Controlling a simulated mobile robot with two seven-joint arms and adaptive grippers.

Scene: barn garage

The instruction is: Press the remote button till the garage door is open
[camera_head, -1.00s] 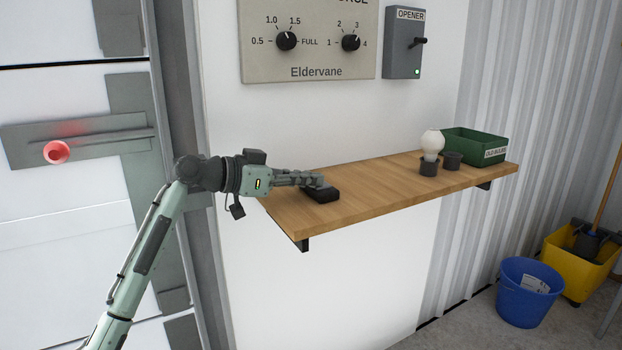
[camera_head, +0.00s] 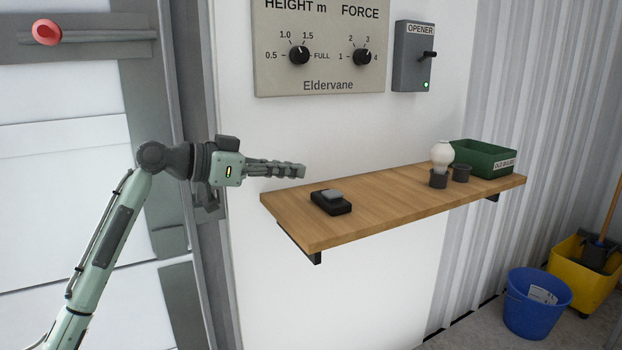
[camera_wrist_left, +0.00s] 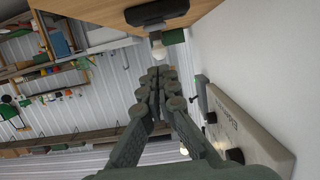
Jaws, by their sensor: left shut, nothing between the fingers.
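The remote (camera_head: 333,207), a small black box with a grey button on top, lies near the left end of the wooden shelf (camera_head: 390,205). It also shows at the top of the left wrist view (camera_wrist_left: 170,10). My left gripper (camera_head: 304,171) is shut and empty. Its fingertips are above and left of the remote in the head view, apart from it. In the left wrist view the closed fingers (camera_wrist_left: 160,75) point away from the camera. The white garage door (camera_head: 60,160) is at the left, with a red knob (camera_head: 46,32) near the top of the picture. My right gripper is out of view.
A control panel (camera_head: 325,85) and an opener box (camera_head: 412,70) with a green light are on the wall. A bulb (camera_head: 442,154) in a dark holder and a green bin (camera_head: 470,152) stand on the shelf's right. Blue (camera_head: 535,312) and yellow (camera_head: 570,275) buckets are on the floor.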

